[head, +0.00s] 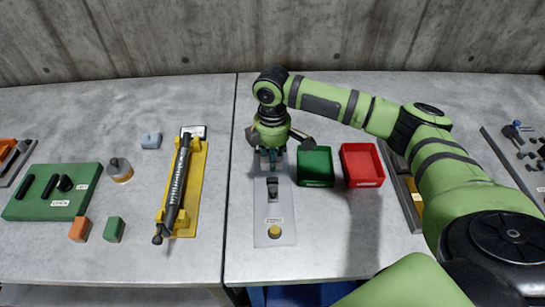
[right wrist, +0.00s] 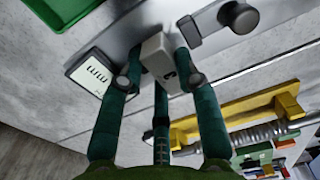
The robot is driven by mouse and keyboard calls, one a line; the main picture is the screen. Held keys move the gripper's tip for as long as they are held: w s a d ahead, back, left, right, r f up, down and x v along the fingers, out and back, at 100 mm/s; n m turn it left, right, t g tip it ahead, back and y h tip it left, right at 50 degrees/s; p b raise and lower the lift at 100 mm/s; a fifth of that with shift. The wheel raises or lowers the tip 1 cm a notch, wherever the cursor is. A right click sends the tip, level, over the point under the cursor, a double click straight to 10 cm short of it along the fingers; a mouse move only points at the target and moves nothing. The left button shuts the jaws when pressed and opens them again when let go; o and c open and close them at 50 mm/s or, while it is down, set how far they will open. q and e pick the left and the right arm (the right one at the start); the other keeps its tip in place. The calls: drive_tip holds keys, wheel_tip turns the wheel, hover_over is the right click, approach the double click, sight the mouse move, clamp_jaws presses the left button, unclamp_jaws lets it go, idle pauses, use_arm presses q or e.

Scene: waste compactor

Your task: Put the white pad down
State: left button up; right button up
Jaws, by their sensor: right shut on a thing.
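The white pad (right wrist: 156,48), a small pale block with a dark mark on its side, sits between the fingertips of my right gripper (right wrist: 160,65) in the right wrist view. The teal fingers are shut on it. In the head view my right gripper (head: 272,154) points down over the far end of a pale grey plate (head: 275,215), and it hides the pad there. I cannot tell whether the pad touches the plate. My left gripper is not in view.
A dark clamp-like part (head: 272,188) and a yellow button (head: 274,231) are on the plate. A green bin (head: 315,179) and a red bin (head: 362,178) stand close to its right. A small display (right wrist: 93,73) is beside the fingers. A yellow holder (head: 195,190) stands left.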

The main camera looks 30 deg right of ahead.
drive_tip(key=shift+f, duration=0.9)
drive_tip(key=shift+f, duration=0.1)
drive_tip(key=shift+s+f, duration=0.3)
drive_tip(key=shift+f, duration=0.2)
drive_tip(key=o, duration=1.1)
drive_tip(key=shift+f, duration=0.1)
drive_tip(key=shift+o, duration=0.2)
drive_tip(key=shift+w+f, duration=0.1)
drive_tip(key=shift+w, duration=0.05)
drive_tip(key=shift+w+r, duration=0.1)
drive_tip(key=shift+r, duration=0.2)
wheel_tip(320, 180, up, 13)
drive_tip(key=b, duration=0.2)
